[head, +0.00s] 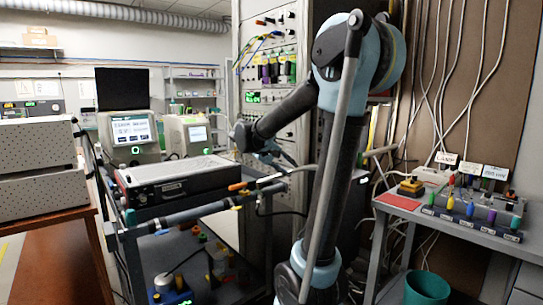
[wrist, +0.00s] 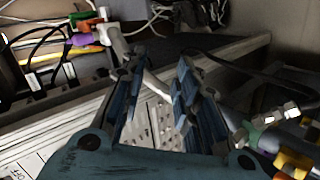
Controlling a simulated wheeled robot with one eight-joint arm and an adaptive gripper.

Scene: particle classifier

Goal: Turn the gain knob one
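My gripper (wrist: 157,68) shows in the wrist view with its two blue-grey fingers spread apart. A pale bar and a perforated light panel show in the gap; I see nothing clamped. In the head view my gripper is small and partly lost against the dark arm, in front of the tall instrument rack (head: 276,20). The rack's face carries several small knobs, coloured plugs, cables and a green display (head: 252,97). I cannot tell which knob is gain knob one; the labels are too small to read, and my arm hides part of the rack.
A cart with a flat black-and-silver instrument (head: 180,178) stands left of my arm. Two monitors (head: 130,130) stand behind it. A grey side table (head: 480,228) with coloured connectors is at right, with a teal bin (head: 427,288) below. Cables hang on the right wall.

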